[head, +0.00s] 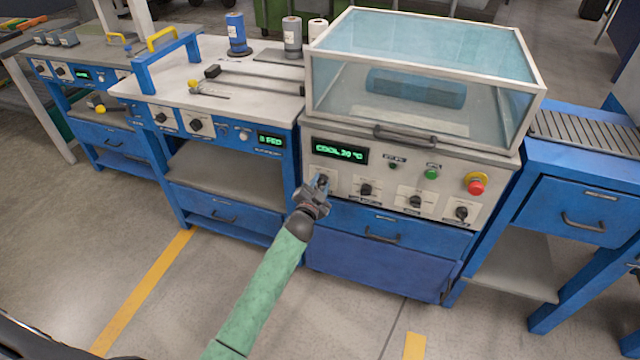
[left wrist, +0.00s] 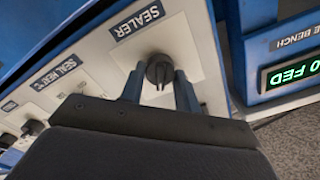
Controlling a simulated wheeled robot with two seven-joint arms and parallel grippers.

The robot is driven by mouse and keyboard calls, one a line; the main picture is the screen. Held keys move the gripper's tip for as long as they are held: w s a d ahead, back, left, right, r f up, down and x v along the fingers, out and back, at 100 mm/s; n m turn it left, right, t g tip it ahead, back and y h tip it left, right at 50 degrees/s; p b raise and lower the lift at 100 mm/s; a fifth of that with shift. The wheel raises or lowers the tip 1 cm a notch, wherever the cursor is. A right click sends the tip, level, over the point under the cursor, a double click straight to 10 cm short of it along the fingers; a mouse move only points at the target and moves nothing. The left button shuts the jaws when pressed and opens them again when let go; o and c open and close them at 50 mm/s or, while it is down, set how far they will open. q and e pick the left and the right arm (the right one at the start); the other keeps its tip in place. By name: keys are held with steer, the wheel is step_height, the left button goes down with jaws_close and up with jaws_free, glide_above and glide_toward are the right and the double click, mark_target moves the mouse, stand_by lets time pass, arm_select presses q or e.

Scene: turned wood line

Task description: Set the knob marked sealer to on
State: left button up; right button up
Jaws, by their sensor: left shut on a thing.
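The sealer knob (left wrist: 159,70) is a dark round knob on a white plate labelled SEALER, shown in the left wrist view. My left gripper (left wrist: 160,88) is shut on it, with one finger on each side. In the head view the left gripper (head: 321,184) is at the leftmost knob of the machine's front panel and mostly hides that knob. The sealer machine (head: 335,148) has a pale panel under a clear hood (head: 420,75). Its green display (head: 340,151) reads COOL and a temperature. My right gripper is not in view.
More dark knobs (head: 415,201) sit to the right on the panel, with a green button (head: 432,173) and a red stop button (head: 475,187) on yellow. A blue bench (head: 225,155) with its own knobs stands left. A roller conveyor (head: 580,130) stands right.

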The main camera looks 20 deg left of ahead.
arm_select(q)
steer(key=shift+m, duration=0.4)
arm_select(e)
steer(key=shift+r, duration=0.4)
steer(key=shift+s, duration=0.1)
arm_select(q)
steer(key=o, duration=1)
steer(key=shift+s, duration=0.15)
steer(key=s, duration=0.7)
steer(key=shift+s+a+b, duration=0.1)
steer(key=shift+s+b, duration=0.15)
steer(key=shift+b, duration=0.15)
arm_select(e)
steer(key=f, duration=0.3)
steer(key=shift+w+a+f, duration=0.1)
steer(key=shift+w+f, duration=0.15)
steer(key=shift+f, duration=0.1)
